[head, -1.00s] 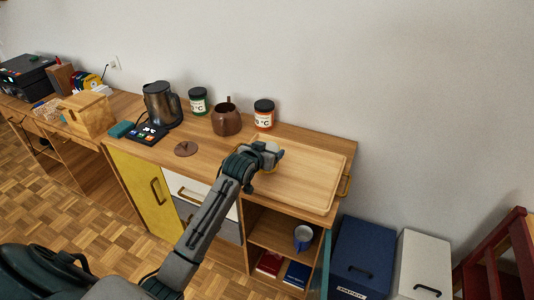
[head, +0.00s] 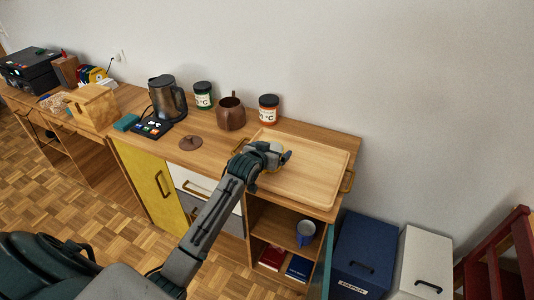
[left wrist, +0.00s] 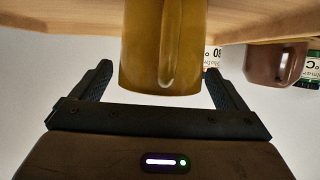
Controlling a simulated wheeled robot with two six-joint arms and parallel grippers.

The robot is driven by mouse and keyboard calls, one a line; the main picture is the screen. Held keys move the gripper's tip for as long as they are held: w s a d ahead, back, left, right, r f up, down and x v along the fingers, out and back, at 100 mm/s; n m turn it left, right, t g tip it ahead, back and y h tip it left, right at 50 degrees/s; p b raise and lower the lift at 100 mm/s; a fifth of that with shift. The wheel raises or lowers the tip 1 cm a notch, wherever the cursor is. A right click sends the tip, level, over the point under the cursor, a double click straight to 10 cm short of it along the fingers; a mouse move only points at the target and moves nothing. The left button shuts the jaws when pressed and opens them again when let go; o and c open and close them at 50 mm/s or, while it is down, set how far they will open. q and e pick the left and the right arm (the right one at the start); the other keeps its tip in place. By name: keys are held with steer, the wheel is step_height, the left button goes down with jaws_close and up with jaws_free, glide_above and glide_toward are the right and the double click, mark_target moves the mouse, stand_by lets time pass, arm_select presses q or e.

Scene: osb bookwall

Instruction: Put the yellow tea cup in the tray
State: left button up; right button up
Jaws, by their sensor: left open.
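The yellow tea cup (left wrist: 163,45) shows large in the left wrist view, which looks upside down. Its handle faces the camera, and its base is out of frame. My left gripper (left wrist: 158,72) is open, with a finger on either side of the cup and visible gaps beside it. In the head view my left gripper (head: 276,156) is over the left part of the wooden tray (head: 315,178), and it hides most or all of the cup there. I cannot tell whether the cup touches the tray. My right gripper is out of view.
A brown pot (head: 231,115), green-labelled jar (head: 203,97) and red-labelled jar (head: 268,112) stand behind the tray. The tray's right part is bare. A blue mug (head: 305,233) sits on the shelf below.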

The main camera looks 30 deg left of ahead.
arm_select(q)
steer(key=b+v, duration=0.1)
steer(key=v, duration=1.1)
steer(key=shift+b, duration=0.4)
